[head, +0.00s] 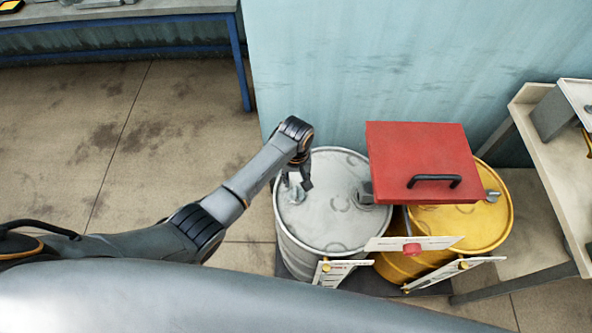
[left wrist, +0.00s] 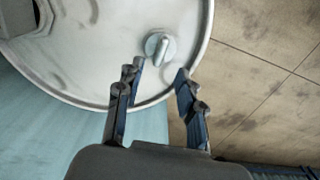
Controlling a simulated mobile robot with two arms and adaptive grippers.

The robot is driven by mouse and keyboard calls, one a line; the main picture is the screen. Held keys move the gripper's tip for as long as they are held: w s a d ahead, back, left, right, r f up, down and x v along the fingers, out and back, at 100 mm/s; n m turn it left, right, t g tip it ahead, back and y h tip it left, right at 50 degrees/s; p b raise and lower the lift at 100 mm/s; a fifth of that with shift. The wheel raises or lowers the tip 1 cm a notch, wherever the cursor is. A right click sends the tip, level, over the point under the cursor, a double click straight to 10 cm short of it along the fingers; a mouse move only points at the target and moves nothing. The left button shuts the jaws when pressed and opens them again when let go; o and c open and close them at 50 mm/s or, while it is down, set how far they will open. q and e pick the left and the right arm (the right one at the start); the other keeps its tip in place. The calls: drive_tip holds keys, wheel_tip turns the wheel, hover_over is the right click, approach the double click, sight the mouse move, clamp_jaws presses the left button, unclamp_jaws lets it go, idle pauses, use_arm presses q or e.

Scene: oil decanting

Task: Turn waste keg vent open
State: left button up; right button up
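A grey-white steel keg (head: 335,222) stands by the wall, with a small metal vent knob (head: 296,195) near the left edge of its lid. My left gripper (head: 299,180) is above this knob, pointing down. In the left wrist view the left gripper (left wrist: 160,72) has its two fingers spread, and nothing is between them. The vent knob (left wrist: 159,47) shows just beyond the fingertips, roughly centred between them, with a raised ridge on a round base. I see no clear contact. A yellow keg (head: 470,228) stands to the right. My right gripper is not in view.
A red lid or panel with a black handle (head: 423,160) overhangs the yellow keg and the grey keg's right side. Label plates (head: 412,243) hang at the front. A shelf unit (head: 545,165) is at right, a workbench (head: 120,12) at back left. The left floor is clear.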

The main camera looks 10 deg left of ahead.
sight(296, 192)
use_arm(q)
wheel_tip(296, 192, up, 5)
drive_tip(key=shift+r, duration=0.1)
idle(0.6)
